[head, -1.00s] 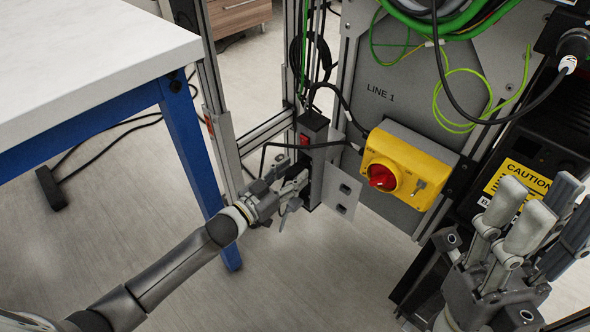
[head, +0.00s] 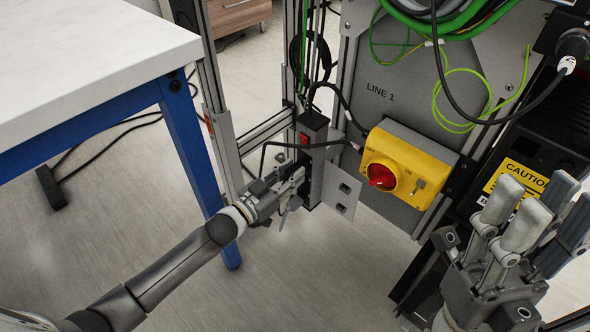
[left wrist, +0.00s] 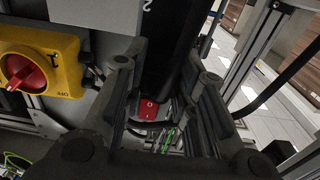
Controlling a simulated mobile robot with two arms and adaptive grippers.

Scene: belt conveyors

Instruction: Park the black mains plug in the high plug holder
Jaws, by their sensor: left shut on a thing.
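My left gripper (head: 292,182) is shut at the side of the black power strip (head: 316,160) with the red switch. The black mains plug is hidden between its fingers; a black cable (head: 265,152) loops up from there and runs to the right. I cannot tell whether the plug sits in the strip. The grey plate right of the strip has two square openings; the upper one, the high plug holder (head: 345,188), looks empty. In the left wrist view the gripper's fingers (left wrist: 168,100) frame the strip's red switch (left wrist: 148,108). My right gripper (head: 530,215) is open and empty.
A yellow box with a red rotary switch (head: 382,177) juts out right of the plate. A blue-legged table (head: 185,140) stands at the left, close to my left arm. Green cables (head: 440,30) hang above. The floor below the plate is clear.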

